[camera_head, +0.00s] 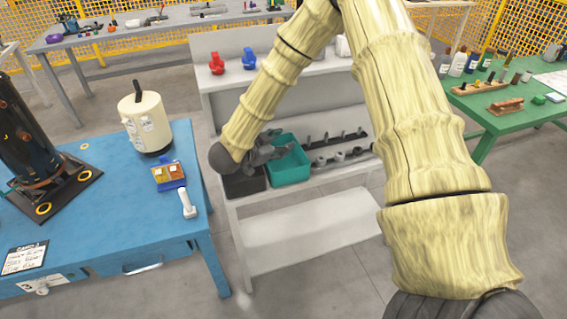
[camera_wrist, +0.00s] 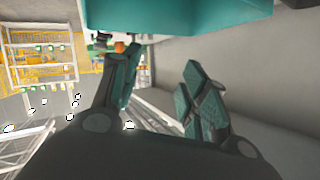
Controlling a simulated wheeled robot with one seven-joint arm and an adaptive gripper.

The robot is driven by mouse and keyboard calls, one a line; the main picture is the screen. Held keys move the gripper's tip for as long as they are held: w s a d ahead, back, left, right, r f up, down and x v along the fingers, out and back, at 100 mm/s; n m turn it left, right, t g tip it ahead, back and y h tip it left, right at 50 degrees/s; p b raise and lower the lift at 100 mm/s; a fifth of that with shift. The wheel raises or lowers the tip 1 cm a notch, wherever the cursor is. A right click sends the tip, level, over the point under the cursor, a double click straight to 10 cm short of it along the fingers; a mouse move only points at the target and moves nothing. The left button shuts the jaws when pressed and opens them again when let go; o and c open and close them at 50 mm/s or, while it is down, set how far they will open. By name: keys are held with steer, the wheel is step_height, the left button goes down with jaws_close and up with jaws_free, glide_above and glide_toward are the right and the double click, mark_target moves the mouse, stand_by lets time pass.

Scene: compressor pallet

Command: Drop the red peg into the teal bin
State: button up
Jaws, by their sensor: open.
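The teal bin (camera_head: 291,176) stands on the lower ledge of the grey workbench, and its wall fills the top of the wrist view (camera_wrist: 180,14). My gripper (camera_head: 277,146) is at the bin's left side, near its rim. In the wrist view its two fingers (camera_wrist: 160,72) are spread with nothing between them. I cannot make out a red peg in either view. The inside of the teal bin is only partly seen, and my arm hides part of the bench.
A dark bin (camera_head: 243,184) stands left of the teal bin. A rack with dark pegs (camera_head: 335,138) and grey parts (camera_head: 345,155) lie to the right. Red (camera_head: 216,63) and blue (camera_head: 249,60) fittings stand on the upper shelf. A blue table (camera_head: 120,225) is at the left.

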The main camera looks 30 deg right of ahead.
steer(key=v, duration=1.1)
steer(key=shift+s+a, duration=0.1)
steer(key=shift+a, duration=0.05)
